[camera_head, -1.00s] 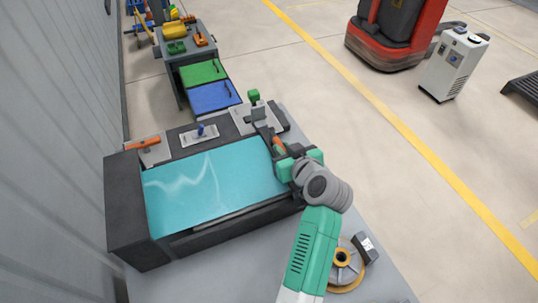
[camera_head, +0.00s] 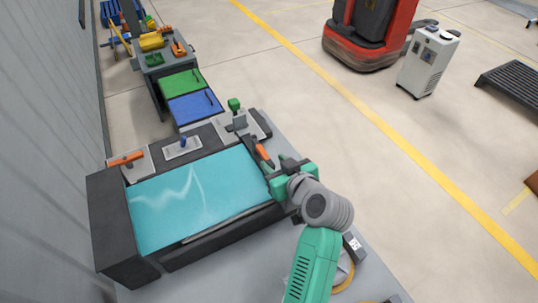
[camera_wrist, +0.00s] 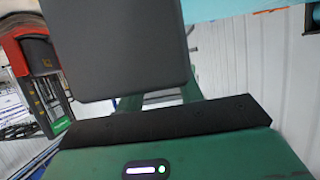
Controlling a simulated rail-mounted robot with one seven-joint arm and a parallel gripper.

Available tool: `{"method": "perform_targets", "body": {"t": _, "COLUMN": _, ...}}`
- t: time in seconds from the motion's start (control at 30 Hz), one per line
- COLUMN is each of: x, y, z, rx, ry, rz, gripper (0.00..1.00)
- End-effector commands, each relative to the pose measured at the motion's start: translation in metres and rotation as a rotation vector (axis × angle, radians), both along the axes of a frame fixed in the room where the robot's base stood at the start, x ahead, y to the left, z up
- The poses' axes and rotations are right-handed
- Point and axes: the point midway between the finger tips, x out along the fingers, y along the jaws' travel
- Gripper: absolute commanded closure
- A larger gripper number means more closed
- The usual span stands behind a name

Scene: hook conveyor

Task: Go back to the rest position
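My gripper (camera_head: 290,175), green with dark parts, is in the head view above the right end of the turquoise conveyor belt (camera_head: 195,195). It seems empty, but its fingertips are not clear. In the wrist view the green gripper body (camera_wrist: 180,155) fills the bottom, with a dark strip and a small lit indicator. A large dark grey block stands above it; I cannot tell whether it is a finger or something else.
An orange handle (camera_head: 263,152) is close beside my gripper. Plates with an orange lever (camera_head: 126,159), a blue knob (camera_head: 184,142) and a green knob (camera_head: 234,104) line the belt's far side.

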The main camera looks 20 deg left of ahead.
Motion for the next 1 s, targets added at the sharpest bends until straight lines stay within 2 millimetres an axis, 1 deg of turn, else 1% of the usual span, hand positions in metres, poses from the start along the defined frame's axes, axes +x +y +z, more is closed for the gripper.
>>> {"method": "perform_targets", "body": {"t": 0.03, "x": -0.005, "y": -0.007, "z": 0.005, "rx": 0.001, "ry": -0.001, "rz": -0.002, "gripper": 0.64}}
{"method": "perform_targets", "body": {"t": 0.1, "x": -0.011, "y": -0.014, "z": 0.009, "rx": 0.001, "ry": -0.001, "rz": -0.002, "gripper": 0.64}}
{"method": "perform_targets", "body": {"t": 0.23, "x": -0.017, "y": -0.020, "z": 0.011, "rx": 0.000, "ry": 0.000, "rz": -0.001, "gripper": 0.64}}
{"method": "perform_targets", "body": {"t": 0.77, "x": -0.018, "y": -0.020, "z": 0.011, "rx": 0.001, "ry": 0.001, "rz": 0.000, "gripper": 0.64}}
{"method": "perform_targets", "body": {"t": 0.83, "x": -0.015, "y": -0.025, "z": 0.034, "rx": -0.007, "ry": -0.041, "rz": -0.045, "gripper": 0.64}}
{"method": "perform_targets", "body": {"t": 0.87, "x": -0.014, "y": -0.029, "z": 0.051, "rx": -0.009, "ry": -0.072, "rz": -0.081, "gripper": 0.64}}
{"method": "perform_targets", "body": {"t": 0.9, "x": -0.013, "y": -0.035, "z": 0.079, "rx": -0.009, "ry": -0.121, "rz": -0.139, "gripper": 0.64}}
{"method": "perform_targets", "body": {"t": 0.97, "x": -0.017, "y": -0.048, "z": 0.128, "rx": 0.004, "ry": -0.215, "rz": -0.243, "gripper": 0.64}}
{"method": "perform_targets", "body": {"t": 1.0, "x": -0.024, "y": -0.058, "z": 0.163, "rx": 0.022, "ry": -0.282, "rz": -0.313, "gripper": 0.64}}
